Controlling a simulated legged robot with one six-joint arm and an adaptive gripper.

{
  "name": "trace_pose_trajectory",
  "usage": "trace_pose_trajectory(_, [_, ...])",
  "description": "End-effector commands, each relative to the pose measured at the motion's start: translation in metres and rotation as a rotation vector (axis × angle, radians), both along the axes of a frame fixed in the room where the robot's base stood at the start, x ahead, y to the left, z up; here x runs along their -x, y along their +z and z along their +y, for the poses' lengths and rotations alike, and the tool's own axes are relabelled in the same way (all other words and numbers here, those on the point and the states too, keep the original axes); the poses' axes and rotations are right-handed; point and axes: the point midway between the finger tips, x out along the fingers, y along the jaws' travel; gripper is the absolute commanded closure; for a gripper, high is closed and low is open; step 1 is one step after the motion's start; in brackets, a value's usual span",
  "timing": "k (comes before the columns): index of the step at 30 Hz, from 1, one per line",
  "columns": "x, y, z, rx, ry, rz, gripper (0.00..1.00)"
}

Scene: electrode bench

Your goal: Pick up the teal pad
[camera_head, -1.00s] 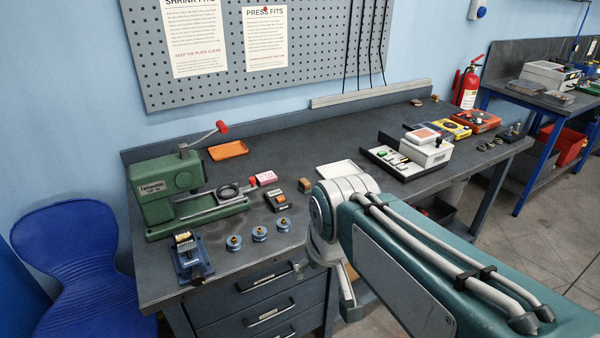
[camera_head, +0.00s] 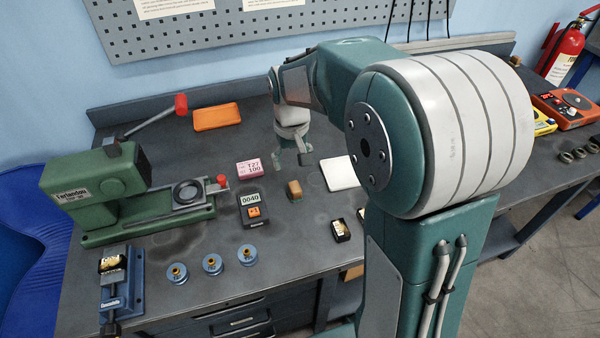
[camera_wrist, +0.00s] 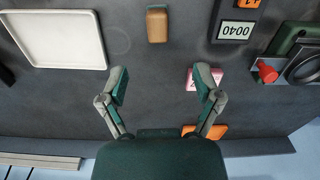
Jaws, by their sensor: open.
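My gripper (camera_head: 291,161) is over the middle of the bench, beyond the brown block (camera_head: 294,189). Teal faces show on the fingers themselves. The brown block lies ahead of the fingertips in the wrist view (camera_wrist: 157,24). A pink block (camera_head: 250,168) lies left of the gripper in the head view.
The green press (camera_head: 110,195) stands at left, with an orange tray (camera_head: 217,116) behind it. A white tray (camera_head: 339,173) lies right of the brown block. A meter (camera_head: 253,210) and several blue round fixtures (camera_head: 212,265) sit toward the front. A blue vise (camera_head: 122,285) is front left.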

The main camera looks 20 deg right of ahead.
Motion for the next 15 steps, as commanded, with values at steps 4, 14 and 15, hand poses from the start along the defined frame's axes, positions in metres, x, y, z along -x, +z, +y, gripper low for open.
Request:
trace_pose_trajectory(4, [-0.001,-0.015,0.001,0.001,0.000,0.006,0.17])
trace_pose_trajectory(14, [-0.001,-0.057,-0.003,-0.003,0.000,0.004,0.17])
trace_pose_trajectory(15, [-0.001,-0.060,-0.004,-0.003,0.000,0.003,0.17])
